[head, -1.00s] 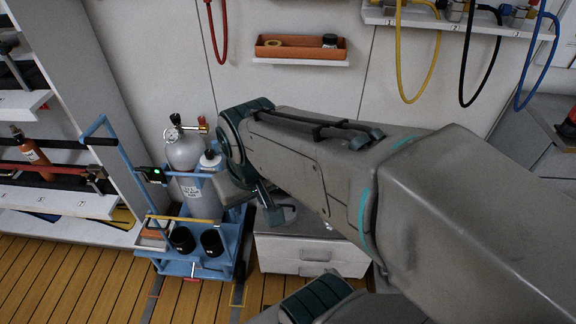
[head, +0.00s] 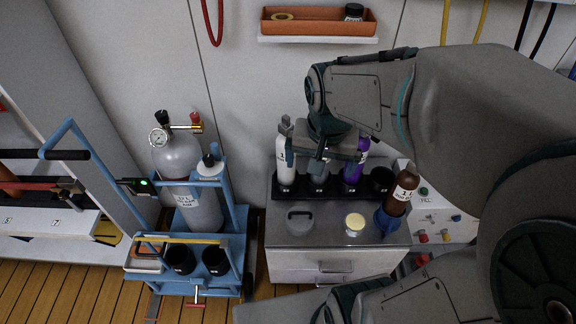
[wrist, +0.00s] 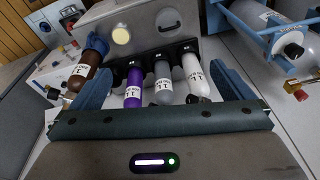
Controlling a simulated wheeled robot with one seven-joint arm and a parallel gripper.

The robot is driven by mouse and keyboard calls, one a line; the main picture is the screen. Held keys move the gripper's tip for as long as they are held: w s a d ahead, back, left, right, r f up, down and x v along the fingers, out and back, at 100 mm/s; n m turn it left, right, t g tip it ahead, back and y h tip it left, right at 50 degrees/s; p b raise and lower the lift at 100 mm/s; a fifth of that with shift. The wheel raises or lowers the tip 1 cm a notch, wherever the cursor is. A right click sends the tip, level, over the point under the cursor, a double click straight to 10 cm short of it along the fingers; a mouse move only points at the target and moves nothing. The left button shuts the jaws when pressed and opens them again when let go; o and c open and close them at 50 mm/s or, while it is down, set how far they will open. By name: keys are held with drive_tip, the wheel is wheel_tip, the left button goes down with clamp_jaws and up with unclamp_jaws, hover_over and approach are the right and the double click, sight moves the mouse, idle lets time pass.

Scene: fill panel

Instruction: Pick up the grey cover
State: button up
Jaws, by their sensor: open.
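The grey cover (head: 300,222) is a round lid with a raised handle. It lies on the left part of the grey cabinet top (head: 325,235), in front of the bottle rack. It also seems to show near the top of the wrist view (wrist: 168,17). My gripper (head: 325,158) is above the rack, behind and above the cover, with nothing between its fingers. In the wrist view its blue-grey fingers (wrist: 142,95) are spread wide apart. The grey bottle (head: 319,170) is partly hidden under my gripper in the head view.
A black rack (head: 335,196) holds white, grey and purple bottles. A brown bottle (head: 402,194) leans in a blue holder (head: 386,222) at right. A round pale-yellow-topped item (head: 354,223) sits right of the cover. A blue cylinder cart (head: 188,285) stands left of the cabinet.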

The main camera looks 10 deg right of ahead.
drive_tip(key=w+f+m+g+b, duration=0.1)
drive_tip(key=w+f+m+b, duration=0.65)
drive_tip(key=f, duration=0.75)
drive_tip(key=w+f+m+g+b, duration=0.15)
drive_tip(key=w+f+b, duration=0.35)
drive_tip(key=f+b, duration=0.75)
drive_tip(key=b, duration=0.2)
hover_over(300, 218)
drive_tip(key=shift+m+t, duration=0.25)
drive_tip(key=shift+m, duration=0.15)
wheel_tip(300, 218, down, 11)
drive_tip(key=shift+s+a+r, duration=0.1)
drive_tip(key=shift+s+a, duration=0.05)
wheel_tip(300, 218, down, 5)
drive_tip(key=b, duration=0.2)
drive_tip(key=shift+b, duration=0.3)
drive_tip(key=c, duration=0.8)
drive_tip(key=shift+w, duration=0.2)
